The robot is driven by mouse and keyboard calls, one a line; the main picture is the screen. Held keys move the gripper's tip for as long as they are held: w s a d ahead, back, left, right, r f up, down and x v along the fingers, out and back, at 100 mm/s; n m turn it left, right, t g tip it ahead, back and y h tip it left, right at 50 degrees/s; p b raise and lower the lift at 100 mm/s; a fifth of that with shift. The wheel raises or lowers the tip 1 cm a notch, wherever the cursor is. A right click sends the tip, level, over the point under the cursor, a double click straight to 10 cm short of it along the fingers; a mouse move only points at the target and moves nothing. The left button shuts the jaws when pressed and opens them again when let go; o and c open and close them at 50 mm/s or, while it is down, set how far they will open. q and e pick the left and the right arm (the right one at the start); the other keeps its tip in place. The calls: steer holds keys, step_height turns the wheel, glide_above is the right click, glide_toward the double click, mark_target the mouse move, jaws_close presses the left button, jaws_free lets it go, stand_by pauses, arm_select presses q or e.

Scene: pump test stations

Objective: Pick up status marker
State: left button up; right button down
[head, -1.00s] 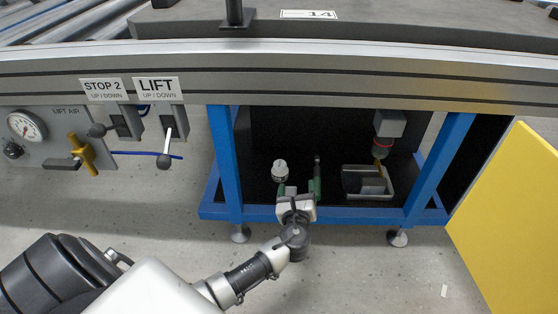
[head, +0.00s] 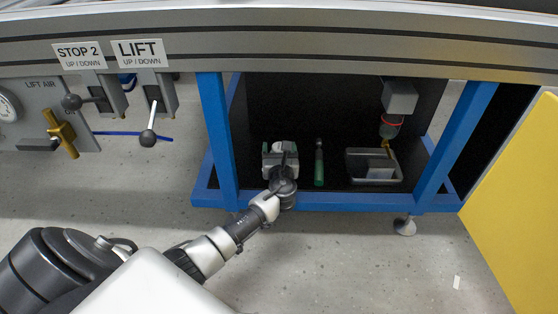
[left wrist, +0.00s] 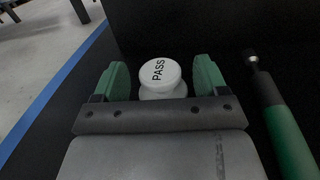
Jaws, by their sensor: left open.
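The status marker (left wrist: 160,77) is a white round knob with PASS on its top. It stands on the dark cabinet floor in the left wrist view. My left gripper (left wrist: 161,85) is open, with one green-padded finger on each side of the marker. Gaps show between the fingers and the marker. In the head view my left gripper (head: 280,150) is inside the blue-framed cabinet and mostly covers the marker. My right gripper is not in view.
A green-handled tool (head: 319,168) lies just right of my left gripper; it also shows in the left wrist view (left wrist: 283,120). Further right is a grey tray (head: 357,176) under a valve bowl (head: 390,127). Blue posts (head: 218,140) and a yellow door (head: 515,180) flank the opening.

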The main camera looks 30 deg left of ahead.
arm_select(q)
steer(key=shift+w+a, duration=0.1)
steer(key=shift+w, duration=0.05)
steer(key=c, duration=1)
steer(key=shift+r, duration=0.1)
steer(key=shift+c, duration=0.2)
